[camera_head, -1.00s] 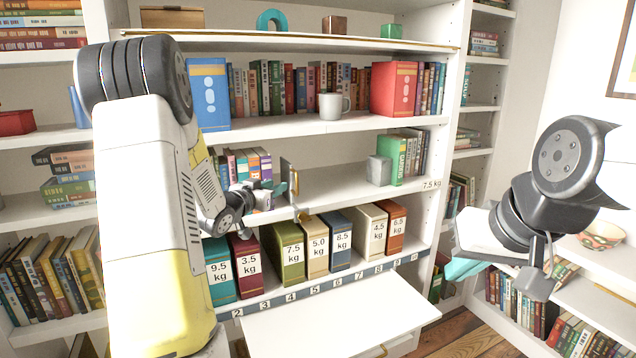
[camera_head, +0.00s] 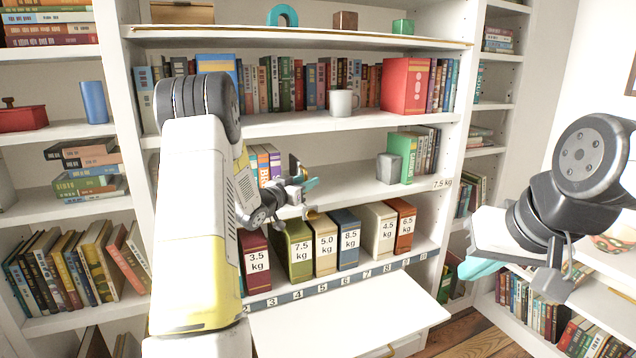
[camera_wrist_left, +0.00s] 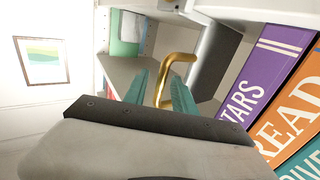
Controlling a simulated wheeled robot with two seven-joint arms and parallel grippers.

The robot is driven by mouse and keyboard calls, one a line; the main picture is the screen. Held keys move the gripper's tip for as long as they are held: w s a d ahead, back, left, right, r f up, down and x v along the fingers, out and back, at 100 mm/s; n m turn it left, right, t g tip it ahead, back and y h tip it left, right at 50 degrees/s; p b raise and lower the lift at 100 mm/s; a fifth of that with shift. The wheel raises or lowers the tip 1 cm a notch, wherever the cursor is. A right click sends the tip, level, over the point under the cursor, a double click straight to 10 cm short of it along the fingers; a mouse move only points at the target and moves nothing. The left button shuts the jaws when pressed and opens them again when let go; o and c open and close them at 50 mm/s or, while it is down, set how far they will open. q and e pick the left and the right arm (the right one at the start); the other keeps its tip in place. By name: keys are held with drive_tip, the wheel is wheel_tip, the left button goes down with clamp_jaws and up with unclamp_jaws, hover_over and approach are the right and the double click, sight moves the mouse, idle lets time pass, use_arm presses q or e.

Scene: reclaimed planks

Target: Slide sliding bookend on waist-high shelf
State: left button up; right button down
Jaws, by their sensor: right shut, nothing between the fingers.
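The sliding bookend is a dark grey plate (camera_head: 295,164) standing at the right end of a row of books on the waist-high shelf (camera_head: 345,190). My left arm partly hides it. In the left wrist view its grey plate (camera_wrist_left: 214,62) and brass handle (camera_wrist_left: 176,68) show beside the books. My left gripper (camera_head: 306,186) is at the bookend, its teal fingers apart. In the left wrist view the fingers (camera_wrist_left: 160,92) stand on both sides of the handle's lower part; contact is not clear. My right gripper (camera_head: 478,268) is shut and empty, away from the shelf at the right.
On the same shelf, a grey block (camera_head: 388,168) and green book (camera_head: 405,157) stand at the right, with bare shelf between. Weight-labelled binders (camera_head: 325,245) stand below. A white board (camera_head: 345,322) juts out under them. A mug (camera_head: 342,102) stands above.

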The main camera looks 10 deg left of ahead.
use_arm(q)
clamp_jaws()
idle(1.4)
